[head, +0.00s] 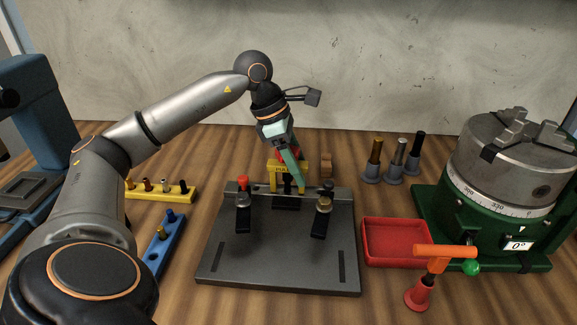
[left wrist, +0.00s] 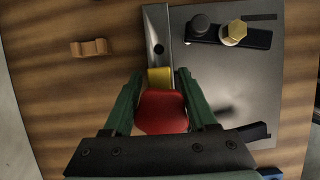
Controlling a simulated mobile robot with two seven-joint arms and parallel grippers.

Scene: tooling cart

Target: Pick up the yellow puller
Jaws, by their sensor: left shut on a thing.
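The yellow puller (head: 274,174) stands at the back edge of the grey fixture plate (head: 270,258), partly hidden behind my left gripper (head: 291,172). In the left wrist view, its red top (left wrist: 162,112) lies between the green fingers of my left gripper (left wrist: 158,76), with a bit of its yellow body (left wrist: 160,77) showing beyond. The left gripper is shut on the puller from above. I cannot tell whether the puller is clear of the plate. My right gripper is not in view.
A red tray (head: 395,240), an orange-handled tool (head: 444,252) and a green rotary table (head: 490,220) are right. Yellow (head: 160,194) and blue (head: 155,258) racks are left.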

